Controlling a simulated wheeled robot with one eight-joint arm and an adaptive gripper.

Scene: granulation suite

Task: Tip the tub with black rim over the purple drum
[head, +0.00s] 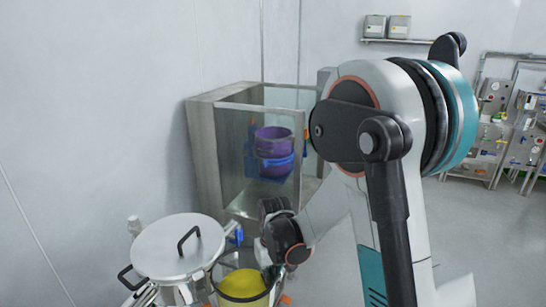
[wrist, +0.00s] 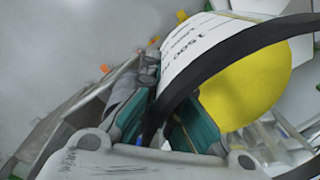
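The tub with the black rim (head: 243,284) is low in the head view, below my wrist; yellow shows within it. In the wrist view its black rim (wrist: 240,42) curves across the picture, beside a white label with print and a large yellow area. My gripper (wrist: 172,112) has a finger on either side of the rim and appears shut on it. In the head view the fingertips are hidden behind my wrist. The purple drum (head: 273,141) stands in a glass-fronted cabinet, above a blue band or vessel; the clear pane is in front of it.
The grey cabinet (head: 203,150) stands against the wall, behind the tub. A steel vessel with a handled lid (head: 178,247) stands close left of the tub. Pipework and panels (head: 495,120) line the far right. Open floor (head: 470,225) lies at right.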

